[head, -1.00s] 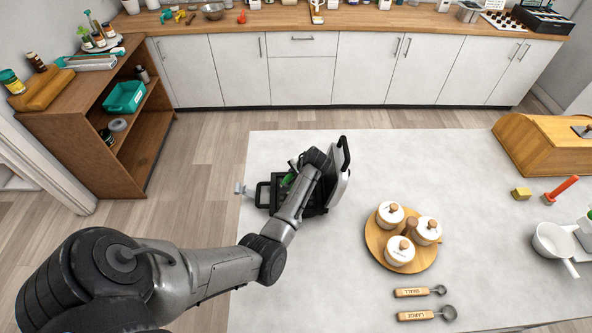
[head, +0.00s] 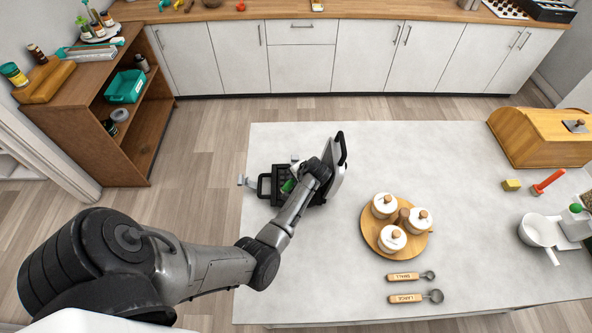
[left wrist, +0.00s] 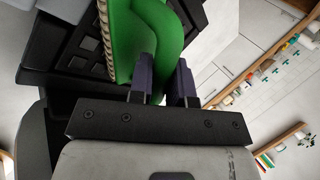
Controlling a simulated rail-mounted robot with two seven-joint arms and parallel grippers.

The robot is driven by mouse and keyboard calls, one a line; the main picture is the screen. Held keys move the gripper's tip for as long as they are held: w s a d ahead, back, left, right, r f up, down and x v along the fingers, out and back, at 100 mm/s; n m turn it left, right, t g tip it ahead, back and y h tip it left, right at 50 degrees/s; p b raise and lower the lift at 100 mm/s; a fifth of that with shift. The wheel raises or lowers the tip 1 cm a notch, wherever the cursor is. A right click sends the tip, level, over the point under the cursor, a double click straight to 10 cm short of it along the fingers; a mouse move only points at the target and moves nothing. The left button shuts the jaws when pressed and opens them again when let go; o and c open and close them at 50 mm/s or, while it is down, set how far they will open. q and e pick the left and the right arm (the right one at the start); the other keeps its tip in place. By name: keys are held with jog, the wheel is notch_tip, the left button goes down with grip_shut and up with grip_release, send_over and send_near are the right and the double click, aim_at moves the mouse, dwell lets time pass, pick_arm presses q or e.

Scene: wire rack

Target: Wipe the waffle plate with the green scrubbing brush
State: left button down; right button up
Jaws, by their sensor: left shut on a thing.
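The open waffle maker stands at the left part of the counter, its lid (head: 336,160) raised on the right. Its dark waffle plate (head: 268,184) shows the grid in the head view and also in the left wrist view (left wrist: 84,52). My left gripper (left wrist: 163,82) is shut on the green scrubbing brush (left wrist: 137,30); its bristles are on the left, facing the plate. Green also shows beside my wrist in the head view (head: 288,186). The brush is at the plate, but I cannot tell whether the bristles touch it. My right gripper is not in view.
A round wooden tray (head: 372,238) with white lidded jars stands right of the waffle maker. Two measuring spoons (head: 415,297) lie in front of it. A wooden bread box (head: 535,140), a yellow block (head: 511,185) and a white pan (head: 538,231) are farther right.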

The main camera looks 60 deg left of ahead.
pick_arm(q)
jog(key=shift+s+d+r+p, duration=0.1)
jog(key=shift+s+d+p, duration=0.25)
jog(key=shift+d, duration=0.2)
jog(key=shift+f, duration=0.3)
jog(key=shift+w+a, duration=0.1)
